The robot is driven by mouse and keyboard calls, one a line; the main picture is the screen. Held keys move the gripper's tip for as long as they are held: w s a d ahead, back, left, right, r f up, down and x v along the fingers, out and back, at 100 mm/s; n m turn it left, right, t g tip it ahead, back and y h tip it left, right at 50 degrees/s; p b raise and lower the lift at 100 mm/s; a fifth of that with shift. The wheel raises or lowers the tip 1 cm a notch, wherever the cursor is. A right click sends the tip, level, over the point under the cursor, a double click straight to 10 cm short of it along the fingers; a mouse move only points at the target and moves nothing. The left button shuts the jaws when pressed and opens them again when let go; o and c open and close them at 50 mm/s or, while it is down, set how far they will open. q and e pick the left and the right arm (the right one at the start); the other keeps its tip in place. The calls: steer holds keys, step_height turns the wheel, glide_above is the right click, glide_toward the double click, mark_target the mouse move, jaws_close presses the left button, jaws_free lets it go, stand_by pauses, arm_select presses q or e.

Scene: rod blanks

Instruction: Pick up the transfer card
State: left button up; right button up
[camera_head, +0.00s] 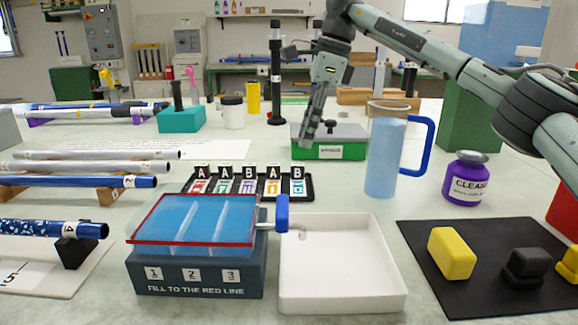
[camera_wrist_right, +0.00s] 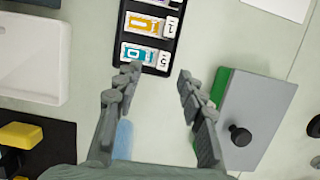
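A black rack (camera_head: 308,188) on the table holds several coloured cards in a row, each with a small white letter tag. No card can be read as the transfer card. The rightmost card is blue (camera_head: 297,188), beside an orange one (camera_head: 273,188). In the right wrist view, the blue card (camera_wrist_right: 139,53) and the orange card (camera_wrist_right: 145,23) lie at the near end of the rack, just beyond the fingertips. My right gripper (camera_head: 311,138) points down above the table behind the rack; its fingers are apart and empty in the wrist view (camera_wrist_right: 158,78). My left gripper is out of view.
A green box with a grey lid (camera_head: 342,152) stands close to my right gripper. A blue jug (camera_head: 385,160) stands right of the rack. A blue-filled container (camera_head: 200,272) and an empty white tray (camera_head: 342,303) stand in front.

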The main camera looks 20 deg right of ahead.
mark_target(299, 164)
steer(key=x, duration=0.2)
steer(key=shift+f, duration=0.3)
steer(key=x, duration=0.4)
steer(key=shift+w+d+f, duration=0.15)
steer(key=shift+w+d, duration=0.05)
steer(key=shift+d, duration=0.05)
steer(key=shift+w+a+f, duration=0.1)
steer(key=shift+f, duration=0.25)
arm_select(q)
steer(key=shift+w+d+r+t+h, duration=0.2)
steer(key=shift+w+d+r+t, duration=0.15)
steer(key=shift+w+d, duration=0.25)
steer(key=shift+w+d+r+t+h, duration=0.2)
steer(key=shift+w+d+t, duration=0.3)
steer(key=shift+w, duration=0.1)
arm_select(e)
steer(key=shift+c, duration=0.4)
jaws_close()
